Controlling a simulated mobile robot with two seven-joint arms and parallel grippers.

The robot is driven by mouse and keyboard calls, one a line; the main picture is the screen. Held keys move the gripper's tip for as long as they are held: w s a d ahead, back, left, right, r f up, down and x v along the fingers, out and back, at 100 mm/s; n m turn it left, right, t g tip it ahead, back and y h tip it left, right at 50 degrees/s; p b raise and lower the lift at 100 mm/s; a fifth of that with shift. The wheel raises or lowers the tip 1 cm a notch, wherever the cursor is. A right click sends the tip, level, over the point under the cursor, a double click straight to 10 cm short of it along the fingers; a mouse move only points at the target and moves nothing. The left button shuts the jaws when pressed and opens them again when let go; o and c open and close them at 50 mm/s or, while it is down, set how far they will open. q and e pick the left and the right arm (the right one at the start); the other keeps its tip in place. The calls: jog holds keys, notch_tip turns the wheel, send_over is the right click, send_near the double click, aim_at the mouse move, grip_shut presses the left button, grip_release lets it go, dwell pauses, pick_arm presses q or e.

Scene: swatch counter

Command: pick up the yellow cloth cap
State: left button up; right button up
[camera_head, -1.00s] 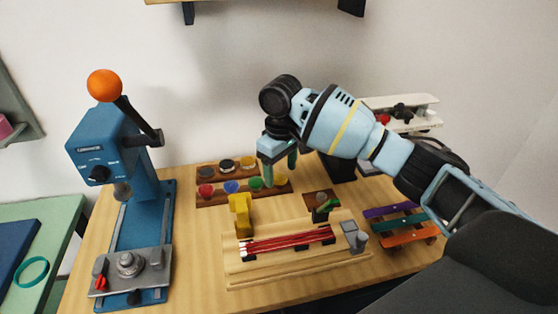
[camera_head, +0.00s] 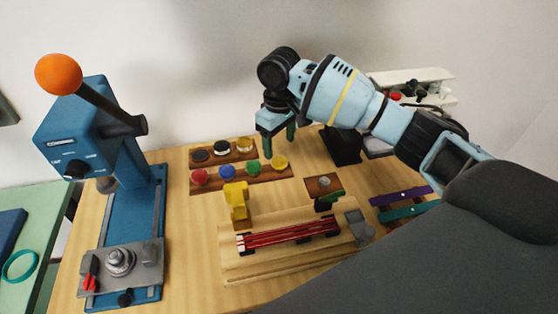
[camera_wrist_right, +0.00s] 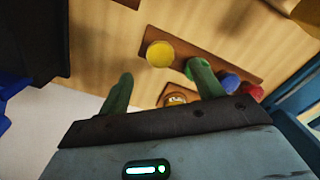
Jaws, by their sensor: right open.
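The yellow cap (camera_head: 279,162) is a small round piece at the right end of the front wooden strip, beside green (camera_head: 253,166), blue (camera_head: 227,171) and red (camera_head: 199,176) ones. My right gripper (camera_head: 280,143) is open and empty, its two green fingers pointing down and appearing just above and behind the yellow cap. In the right wrist view the yellow cap (camera_wrist_right: 160,54) shows ahead of the gap between the open fingers (camera_wrist_right: 162,74), apart from both. The green cap (camera_wrist_right: 191,67) is partly hidden by one finger. My left gripper is not in view.
A back strip holds black, dark and gold-yellow (camera_head: 245,144) round pieces. A blue press (camera_head: 135,215) with an orange knob stands left. A yellow block (camera_head: 237,200) and a wooden tray (camera_head: 240,268) with red rods lie in front. A black stand (camera_head: 342,146) is right.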

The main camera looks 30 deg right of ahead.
aim_at(279, 160)
jog(key=shift+f, duration=2.5)
jog(key=c, duration=0.8)
